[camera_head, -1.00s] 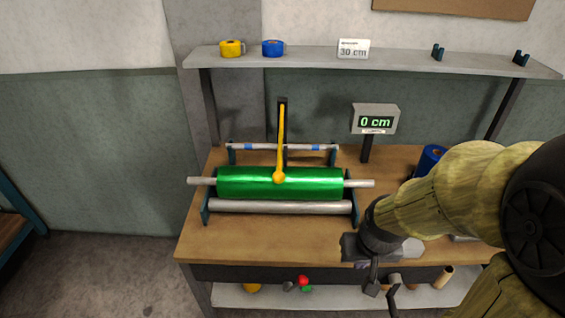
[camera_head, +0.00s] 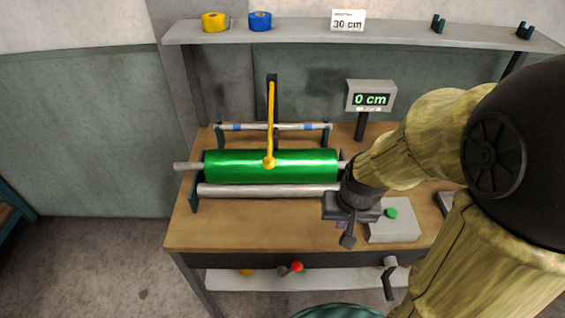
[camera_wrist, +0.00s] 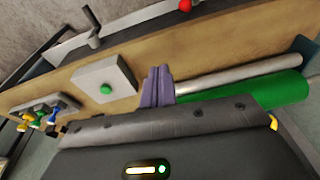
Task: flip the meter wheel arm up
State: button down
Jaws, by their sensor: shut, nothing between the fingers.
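The yellow meter wheel arm (camera_head: 270,120) hangs from a dark upright post behind the roll. Its round yellow wheel end (camera_head: 269,162) rests at the green foil roll (camera_head: 230,166), by the look of it touching. A bit of yellow also shows at the right edge in the wrist view (camera_wrist: 273,124). The meter display (camera_head: 371,99) reads 0 cm. My gripper (camera_head: 347,240) is shut and empty, to the right of the roll and near the front of the bench. Its purple fingers (camera_wrist: 158,84) are together in the wrist view, with the green roll (camera_wrist: 260,92) beyond them.
A grey box with a green button (camera_head: 393,232) sits right of my gripper. A grey roller (camera_head: 265,191) lies before the roll. The shelf (camera_head: 300,33) holds yellow and blue tapes and a 30 cm card (camera_head: 348,20). The bench front left (camera_head: 230,230) is clear.

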jog(key=w+a+r+m+y, duration=0.1)
jog(key=w+m+y, duration=0.1)
jog(key=w+m, duration=0.3)
jog(key=w+a+r+m+y, duration=0.1)
jog(key=w+m+y, duration=0.2)
jog(key=w+m, duration=0.2)
jog(key=w+a+r+m+t+y, duration=0.1)
jog(key=w+r+m+y, duration=0.1)
jog(key=w+m, duration=0.3)
jog(key=shift+w+a+m+y+b, duration=0.3)
jog(key=shift+w+a+y+b, duration=0.1)
jog(key=shift+w+y, duration=0.25)
jog(key=w+a+f+p, duration=0.1)
jog(key=a+f+p, duration=0.1)
jog(key=a, duration=0.6)
jog(key=shift+w+a+f, duration=0.25)
jog(key=shift+a+f, duration=0.05)
jog(key=shift+f, duration=0.4)
jog(key=shift+r+p, duration=0.15)
jog(key=shift+p, duration=0.15)
